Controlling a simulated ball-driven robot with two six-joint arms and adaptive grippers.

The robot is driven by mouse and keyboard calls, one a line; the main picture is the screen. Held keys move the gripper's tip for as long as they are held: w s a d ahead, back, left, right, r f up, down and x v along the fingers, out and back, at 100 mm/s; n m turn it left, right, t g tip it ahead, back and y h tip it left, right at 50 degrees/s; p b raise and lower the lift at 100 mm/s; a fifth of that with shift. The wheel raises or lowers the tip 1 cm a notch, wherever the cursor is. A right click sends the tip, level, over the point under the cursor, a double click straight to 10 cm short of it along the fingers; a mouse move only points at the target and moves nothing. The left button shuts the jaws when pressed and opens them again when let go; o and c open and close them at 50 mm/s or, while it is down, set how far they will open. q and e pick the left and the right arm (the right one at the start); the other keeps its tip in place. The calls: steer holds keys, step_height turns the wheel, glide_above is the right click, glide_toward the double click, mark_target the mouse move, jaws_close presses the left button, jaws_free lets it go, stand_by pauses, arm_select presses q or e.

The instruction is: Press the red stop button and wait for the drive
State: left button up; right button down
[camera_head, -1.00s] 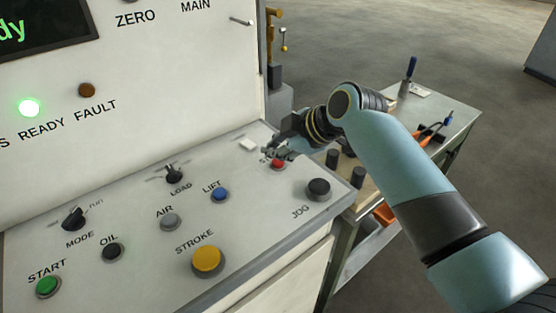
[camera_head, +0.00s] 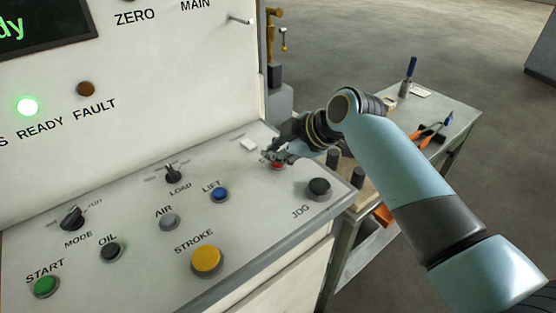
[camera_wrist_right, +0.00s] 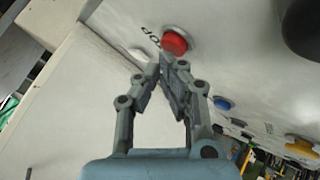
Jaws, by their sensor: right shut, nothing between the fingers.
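The red stop button (camera_head: 277,165) sits near the far right corner of the sloped control panel (camera_head: 135,215). In the head view my right gripper (camera_head: 268,155) is right at it and partly covers it. Whether the fingertips touch the button I cannot tell. A green light (camera_head: 28,106) glows above READY, and the FAULT lamp (camera_head: 86,89) is dark. My left gripper is out of view.
Near the stop button are the black JOG knob (camera_head: 318,187), the blue LIFT button (camera_head: 219,194) and the yellow STROKE button (camera_head: 206,259). A side table (camera_head: 455,120) with tools stands to the right, under my right arm.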

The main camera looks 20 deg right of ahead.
mark_target(276, 163)
steer(key=shift+f, duration=0.35)
stand_by(0.5)
steer(key=shift+r+p, duration=0.7)
steer(key=shift+r, duration=0.2)
steer(key=shift+r, duration=0.1)
step_height(276, 163, up, 5)
steer(key=p, duration=0.4)
steer(key=shift+p, duration=0.4)
